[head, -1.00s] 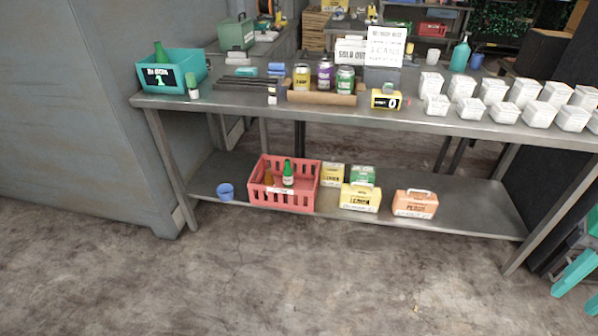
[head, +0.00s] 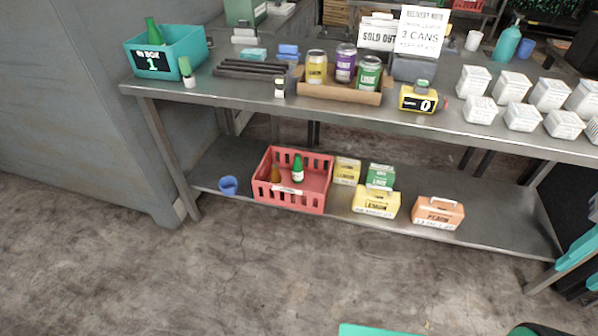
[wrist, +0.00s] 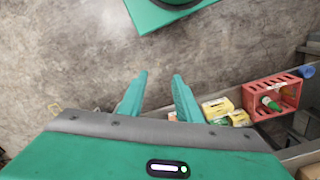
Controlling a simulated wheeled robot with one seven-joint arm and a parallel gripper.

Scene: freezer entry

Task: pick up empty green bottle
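A green bottle with a white label (head: 298,170) stands in the red crate (head: 314,201) on the table's lower shelf. It also shows in the wrist view (wrist: 271,103), far off at the right. Another green bottle (head: 152,34) sticks up from the teal box (head: 190,45) on the tabletop. A small bottle with a green top and white lower part (head: 187,73) stands beside that box. I cannot tell which bottles are empty. My gripper (wrist: 159,90) is open, with nothing between its teal fingers, over bare floor and well away from the bottles.
A brown bottle (head: 275,173) shares the crate. A blue cup (head: 228,185) stands left of it; yellow (head: 375,201), green and orange cartons stand right. The tabletop (head: 250,96) overhangs the shelf. Cans, a counter and white boxes stand on it. The floor in front is clear.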

